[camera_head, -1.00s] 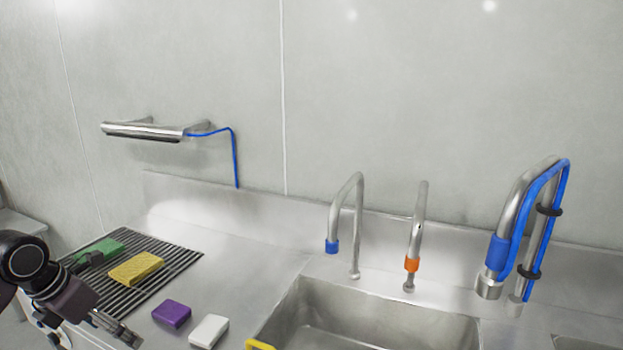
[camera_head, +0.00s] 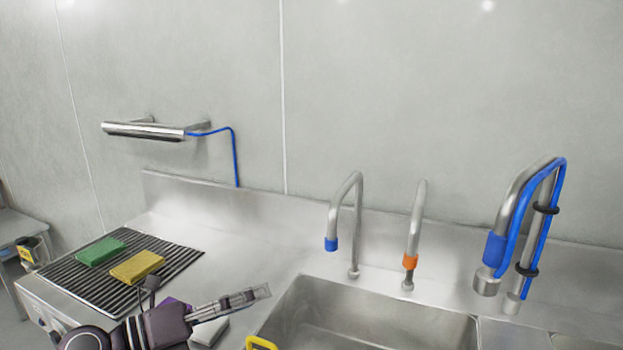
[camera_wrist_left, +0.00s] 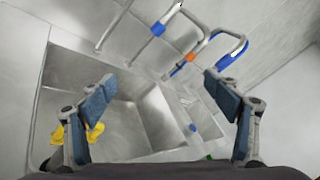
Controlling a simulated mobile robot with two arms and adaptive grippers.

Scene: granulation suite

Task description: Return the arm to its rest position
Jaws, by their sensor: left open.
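My left arm comes in from the lower left in the head view, and its gripper (camera_head: 247,297) is over the counter near the left edge of the sink. In the left wrist view the gripper (camera_wrist_left: 168,92) has its two fingers wide apart with nothing between them. The sink basin (camera_wrist_left: 110,110) lies beyond the fingers. My right gripper is not in view.
A green sponge (camera_head: 100,251) and a yellow sponge (camera_head: 138,267) lie on the drain rack (camera_head: 182,262). Taps (camera_head: 357,215) stand behind the sink (camera_head: 375,305). A yellow item (camera_head: 260,343) is at its front-left edge.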

